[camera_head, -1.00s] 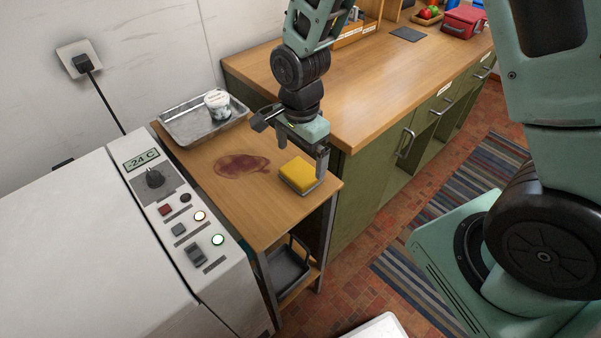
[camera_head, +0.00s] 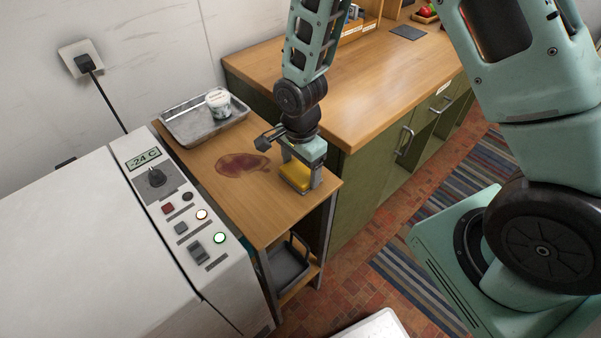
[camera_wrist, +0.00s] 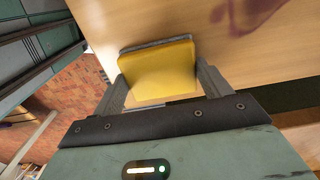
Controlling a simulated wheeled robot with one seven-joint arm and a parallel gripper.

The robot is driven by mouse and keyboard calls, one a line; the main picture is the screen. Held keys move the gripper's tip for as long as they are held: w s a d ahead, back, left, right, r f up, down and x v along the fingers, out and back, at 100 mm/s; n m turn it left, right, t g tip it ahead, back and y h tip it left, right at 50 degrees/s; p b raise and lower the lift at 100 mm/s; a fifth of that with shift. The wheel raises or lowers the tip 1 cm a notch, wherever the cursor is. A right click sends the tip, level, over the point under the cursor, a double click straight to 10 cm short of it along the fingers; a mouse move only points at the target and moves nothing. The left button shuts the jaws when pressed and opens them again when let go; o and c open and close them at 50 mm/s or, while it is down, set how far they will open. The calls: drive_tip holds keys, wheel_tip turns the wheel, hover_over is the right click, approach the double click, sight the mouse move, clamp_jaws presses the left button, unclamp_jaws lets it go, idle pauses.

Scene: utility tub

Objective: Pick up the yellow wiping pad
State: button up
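The yellow wiping pad (camera_head: 295,175) lies flat on the small wooden side table (camera_head: 235,205), near its right end. It has a grey underside that shows along its edge in the wrist view (camera_wrist: 160,70). My gripper (camera_head: 300,178) is directly above the pad and pointing down, with its two fingers at opposite sides of it.
A dark red stain (camera_head: 240,164) lies left of the pad. A metal tray (camera_head: 190,128) with a white tub (camera_head: 218,101) stands at the table's back. A white machine (camera_head: 90,240) is at left, and a higher wooden counter (camera_head: 370,95) stands close behind my gripper.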

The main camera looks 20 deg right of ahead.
sight(300, 170)
drive_tip(key=shift+r, duration=0.1)
wheel_tip(300, 170, up, 10)
drive_tip(key=b, duration=0.1)
drive_tip(key=o, duration=0.4)
drive_tip(key=c, duration=0.3)
drive_tip(key=shift+w, duration=0.1)
